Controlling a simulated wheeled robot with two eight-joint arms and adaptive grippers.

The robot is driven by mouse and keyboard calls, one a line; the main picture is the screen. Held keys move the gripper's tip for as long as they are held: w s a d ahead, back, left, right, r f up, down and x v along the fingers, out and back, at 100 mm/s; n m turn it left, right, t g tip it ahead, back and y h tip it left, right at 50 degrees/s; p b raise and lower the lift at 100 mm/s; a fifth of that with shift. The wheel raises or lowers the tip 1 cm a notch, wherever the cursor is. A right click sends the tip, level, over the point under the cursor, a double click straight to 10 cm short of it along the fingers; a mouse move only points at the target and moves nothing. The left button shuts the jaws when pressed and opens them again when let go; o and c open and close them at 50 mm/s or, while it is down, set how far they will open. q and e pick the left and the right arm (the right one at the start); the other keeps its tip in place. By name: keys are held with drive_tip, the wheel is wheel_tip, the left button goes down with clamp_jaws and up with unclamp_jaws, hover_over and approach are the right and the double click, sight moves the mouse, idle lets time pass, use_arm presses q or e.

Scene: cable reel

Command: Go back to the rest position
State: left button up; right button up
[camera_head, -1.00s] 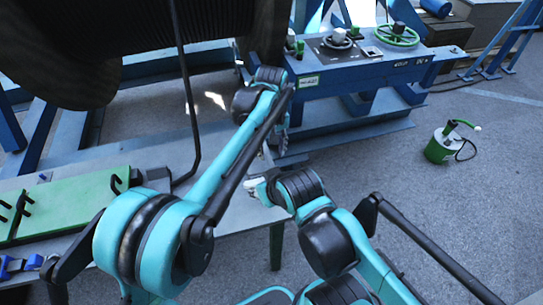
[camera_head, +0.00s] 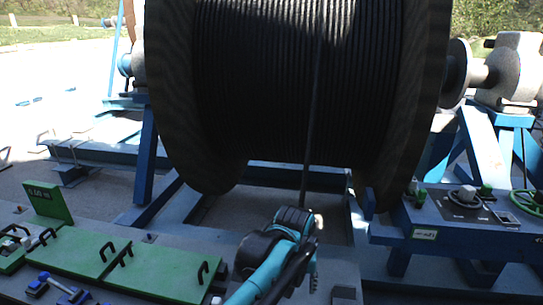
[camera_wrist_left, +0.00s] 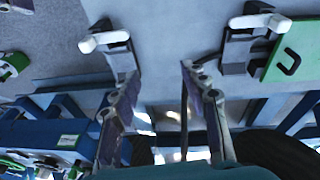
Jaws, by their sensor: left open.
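My left arm reaches in from the bottom of the head view, with the left gripper (camera_head: 312,268) over the bench (camera_head: 335,272). The wrist view shows its two fingers spread apart and empty, with bare bench between and beyond them (camera_wrist_left: 160,80). The large cable reel (camera_head: 300,80) stands behind the arm, wound with black cable. A single cable length (camera_head: 311,140) hangs down its front and passes behind my gripper. It also seems to show as a thin dark line between the fingers in the wrist view. My right gripper is out of view.
Green plates with black handles (camera_head: 130,265) lie on the bench at left. A blue control console (camera_head: 440,225) stands at right. White-tipped clamps (camera_wrist_left: 103,41) sit on the bench near both fingers. Blue reel supports (camera_head: 146,150) flank the reel.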

use_arm(q)
drive_tip(key=s+a+f+t, duration=0.1)
drive_tip(key=s+a, duration=0.3)
drive_tip(key=a, duration=0.4)
drive_tip(key=s+a+f+n+t+b, duration=0.1)
drive_tip(key=s+a+f+t, duration=0.1)
drive_tip(key=s+a, duration=0.3)
drive_tip(key=s+a+f+t+y, duration=0.1)
drive_tip(key=s+a+f+t, duration=0.1)
drive_tip(key=a, duration=1)
drive_tip(key=shift+s+f+b, duration=0.3)
drive_tip(key=shift+s+f, duration=0.55)
drive_tip(key=shift+s, duration=0.35)
